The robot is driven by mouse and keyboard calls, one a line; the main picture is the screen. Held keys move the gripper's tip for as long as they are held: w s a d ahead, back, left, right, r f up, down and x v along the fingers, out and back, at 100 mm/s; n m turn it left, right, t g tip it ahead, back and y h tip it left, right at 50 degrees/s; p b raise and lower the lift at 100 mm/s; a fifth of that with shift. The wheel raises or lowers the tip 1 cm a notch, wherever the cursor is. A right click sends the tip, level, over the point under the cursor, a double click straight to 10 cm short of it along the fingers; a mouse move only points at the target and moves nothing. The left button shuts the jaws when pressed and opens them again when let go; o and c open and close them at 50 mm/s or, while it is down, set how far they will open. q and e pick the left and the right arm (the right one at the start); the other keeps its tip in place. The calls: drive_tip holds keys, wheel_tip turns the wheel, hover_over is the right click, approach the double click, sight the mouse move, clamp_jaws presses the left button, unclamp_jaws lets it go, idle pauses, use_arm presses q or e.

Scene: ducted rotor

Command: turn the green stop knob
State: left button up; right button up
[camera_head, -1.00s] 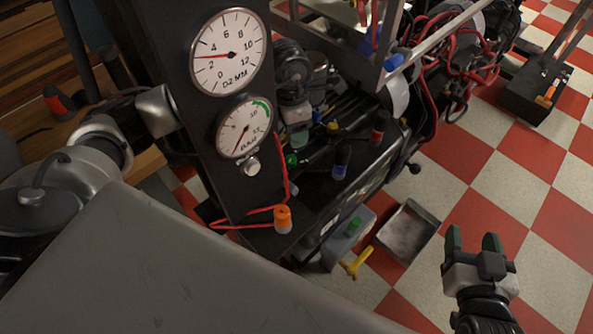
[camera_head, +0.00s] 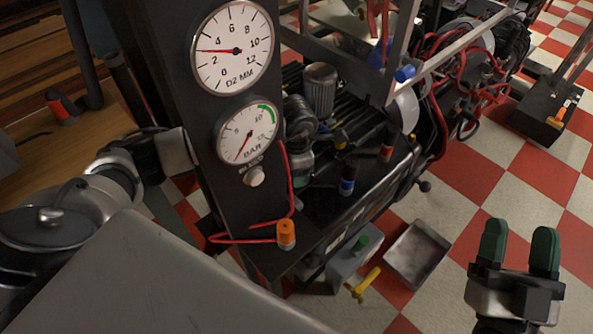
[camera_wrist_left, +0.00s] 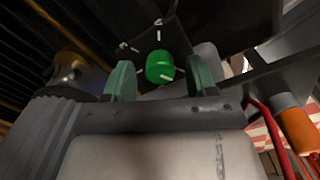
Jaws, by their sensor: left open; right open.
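The green stop knob (camera_wrist_left: 160,66) shows in the left wrist view, round and with a pale mark at its lower edge, on a dark plate. My left gripper (camera_wrist_left: 161,80) is open, with one green finger on each side of the knob in the picture; I cannot tell whether either touches it. In the head view the left gripper is hidden behind the gauge panel (camera_head: 203,130), and I cannot make out the knob there. My right gripper (camera_head: 519,244) is open and empty at the lower right, over the checkered floor.
The panel carries two dials, the upper one (camera_head: 233,48) and the lower one (camera_head: 248,130). An orange-capped fitting (camera_head: 286,234) with a red cable is below. A grey can with a green cap (camera_head: 361,242), a yellow tap (camera_head: 362,286) and a metal tray (camera_head: 417,254) are low beside the machine.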

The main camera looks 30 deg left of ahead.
use_arm(q)
drive_tip(key=shift+f, duration=0.15)
drive_tip(key=c, duration=0.9)
